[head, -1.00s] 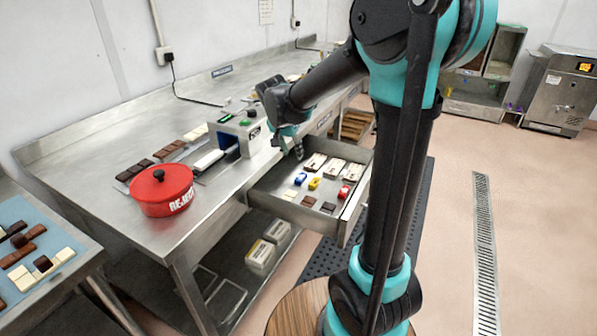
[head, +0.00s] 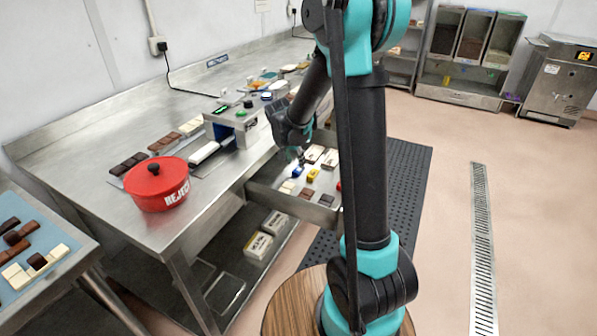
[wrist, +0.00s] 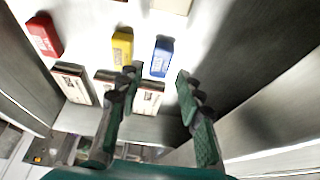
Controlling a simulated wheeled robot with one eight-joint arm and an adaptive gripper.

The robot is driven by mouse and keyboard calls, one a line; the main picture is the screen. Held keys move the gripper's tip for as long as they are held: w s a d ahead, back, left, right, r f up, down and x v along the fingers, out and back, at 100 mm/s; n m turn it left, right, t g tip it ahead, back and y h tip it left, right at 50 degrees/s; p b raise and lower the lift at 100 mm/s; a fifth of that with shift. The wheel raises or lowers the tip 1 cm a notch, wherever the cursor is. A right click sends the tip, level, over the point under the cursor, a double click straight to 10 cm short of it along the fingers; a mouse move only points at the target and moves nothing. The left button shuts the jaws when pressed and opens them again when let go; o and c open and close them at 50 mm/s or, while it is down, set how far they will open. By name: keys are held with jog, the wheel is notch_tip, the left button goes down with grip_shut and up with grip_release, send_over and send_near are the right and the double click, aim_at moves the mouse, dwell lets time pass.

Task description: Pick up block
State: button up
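My gripper (head: 297,158) hangs over the open drawer (head: 262,197). In the wrist view the gripper (wrist: 156,76) is open, with nothing held between its two dark green fingers. A blue block (wrist: 161,56) lies in the drawer just beyond the gap between the fingertips, apart from them. A yellow block (wrist: 122,46) is left of it, beside the left fingertip, and a red block (wrist: 44,35) is farther left. In the head view the yellow block (head: 313,175) and blue block (head: 297,170) lie below the gripper; my arm hides most of the red one.
Labelled cream boxes (wrist: 75,82) form another row in the drawer, partly behind the left finger. Drawer walls (wrist: 262,124) stand close on the wrist view's right. The table (head: 112,217) holds a red pot (head: 160,186) marked REJECT and a grey machine (head: 231,122).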

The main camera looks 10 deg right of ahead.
aim_at(297, 170)
jog(key=shift+x, duration=2.7)
jog(key=shift+s+a+f, duration=0.1)
jog(key=shift+a, duration=0.1)
jog(key=c, duration=0.8)
